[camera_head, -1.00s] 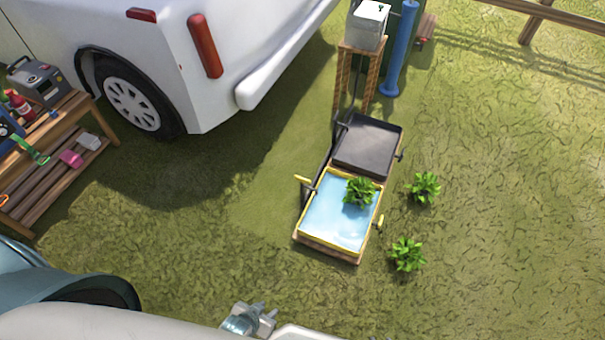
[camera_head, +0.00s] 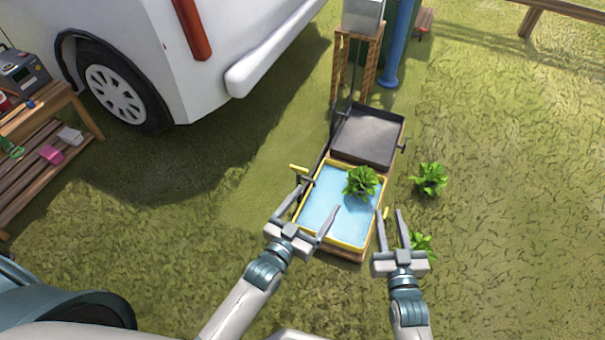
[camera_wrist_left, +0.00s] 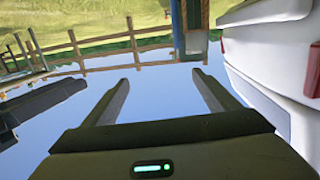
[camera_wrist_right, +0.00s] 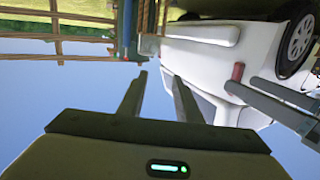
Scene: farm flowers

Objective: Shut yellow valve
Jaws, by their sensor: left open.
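A yellow-rimmed tray of water (camera_head: 325,188) stands on the grass in the head view. A yellow valve handle (camera_head: 299,168) sticks out to the left from a dark pipe beside its upper left corner. Another small yellow part (camera_head: 385,212) shows at the tray's right side, partly hidden by my right gripper. My left gripper (camera_head: 321,197) is open and empty, over the tray's left part, just below the left handle in the picture. My right gripper (camera_head: 390,212) is open and empty near the tray's right edge. Contact with either yellow part cannot be told.
A black tray (camera_head: 368,138) with a dark side handle adjoins behind. One plant (camera_head: 360,181) sits in the water; others (camera_head: 430,179) (camera_head: 423,243) stand at right. A white vehicle (camera_head: 240,40) is upper left, a wooden shelf (camera_head: 45,150) far left. Open grass lies between.

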